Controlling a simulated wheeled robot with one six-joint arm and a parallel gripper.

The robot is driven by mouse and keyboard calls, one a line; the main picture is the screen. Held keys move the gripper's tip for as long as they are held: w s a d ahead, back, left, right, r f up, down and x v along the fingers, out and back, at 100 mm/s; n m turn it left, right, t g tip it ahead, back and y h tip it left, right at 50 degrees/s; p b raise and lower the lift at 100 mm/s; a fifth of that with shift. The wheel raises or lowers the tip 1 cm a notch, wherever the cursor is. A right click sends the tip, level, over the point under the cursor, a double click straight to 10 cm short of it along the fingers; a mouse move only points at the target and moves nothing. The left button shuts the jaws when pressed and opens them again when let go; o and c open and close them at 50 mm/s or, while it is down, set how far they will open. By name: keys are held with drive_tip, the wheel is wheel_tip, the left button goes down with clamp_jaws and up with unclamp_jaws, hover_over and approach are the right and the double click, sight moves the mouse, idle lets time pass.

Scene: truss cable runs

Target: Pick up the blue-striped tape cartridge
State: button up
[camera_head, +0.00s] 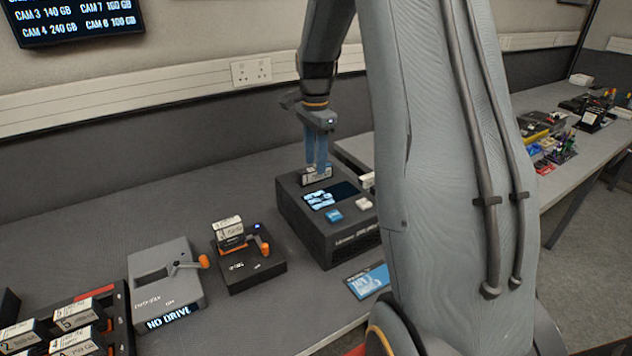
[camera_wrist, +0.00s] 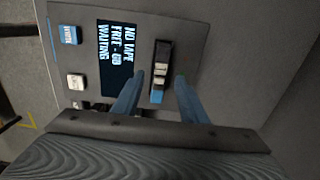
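A tape cartridge (camera_wrist: 162,58) stands upright in or at a slot on top of the black tape machine (camera_head: 330,240). It is dark with white label patches and a blue band at its near end in the wrist view. In the head view its white-labelled face (camera_head: 316,177) shows just below my fingertips. My gripper (camera_head: 317,166) points down over the machine's back part. In the wrist view my gripper (camera_wrist: 157,80) is open, with one blue finger on each side of the cartridge and gaps between. How deep the cartridge sits is hidden.
The machine's screen (camera_wrist: 117,52) reads "NO TAPE", with a blue button (camera_wrist: 70,35) and a white button (camera_wrist: 75,81) beside it. Left are a small black unit (camera_head: 262,273) holding cartridges, a grey "NO DRIVE" unit (camera_head: 150,262) and a cartridge rack (camera_head: 122,310). The wall stands behind.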

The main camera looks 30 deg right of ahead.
sight(315, 165)
drive_tip(key=shift+f+p, duration=0.4)
drive_tip(key=shift+f, duration=1.2)
clamp_jaws()
